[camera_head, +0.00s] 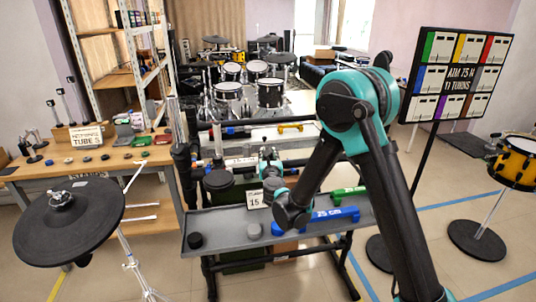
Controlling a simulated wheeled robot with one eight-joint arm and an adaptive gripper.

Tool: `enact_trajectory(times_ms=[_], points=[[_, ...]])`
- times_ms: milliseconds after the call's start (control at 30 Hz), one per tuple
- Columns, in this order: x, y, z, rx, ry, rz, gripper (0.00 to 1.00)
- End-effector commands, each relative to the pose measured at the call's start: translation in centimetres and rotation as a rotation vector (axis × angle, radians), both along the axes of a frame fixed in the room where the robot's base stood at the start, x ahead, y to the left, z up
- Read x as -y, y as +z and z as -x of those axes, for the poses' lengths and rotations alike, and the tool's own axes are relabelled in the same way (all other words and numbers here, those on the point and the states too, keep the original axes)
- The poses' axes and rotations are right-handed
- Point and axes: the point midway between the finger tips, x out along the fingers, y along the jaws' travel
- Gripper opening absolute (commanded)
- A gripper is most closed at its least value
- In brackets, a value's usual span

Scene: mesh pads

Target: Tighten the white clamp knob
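I cannot pick out the white clamp knob with certainty. A pale upright piece (218,140) stands at the left part of a dark tube rack (180,155), too small to tell whether it is the knob. My teal and black arm rises from the lower right, bends at a high elbow and comes down over the grey tray (226,222). Its wrist folds back up, and my gripper (268,156) seems to be at the small end in front of the rack. Its fingers are too small and dark to read. I see no clear contact with anything.
The tray holds a black cap (196,240), a grey cap (254,231), a blue tube (338,213) and a green tube (350,191). A drum pad (90,215) stands left, by a wooden bench (110,162). A sign board (459,78) stands right.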

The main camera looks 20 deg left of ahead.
Motion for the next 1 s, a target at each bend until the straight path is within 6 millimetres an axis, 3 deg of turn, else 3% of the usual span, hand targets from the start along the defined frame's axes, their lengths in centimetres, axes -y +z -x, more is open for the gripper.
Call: enact_trajectory(times_ms=[600,633,700,800,1000], points=[[-0.05,0.01,-0.06,0.0,-0.045,0.0,0.04],[-0.04,0.01,-0.06,0.0,-0.045,0.0,0.34],[-0.04,0.01,-0.06,0.0,-0.045,0.0,0.43],[-0.03,0.01,-0.05,0.0,-0.045,0.0,0.55],[-0.01,0.0,-0.05,0.0,-0.045,0.0,0.56]])
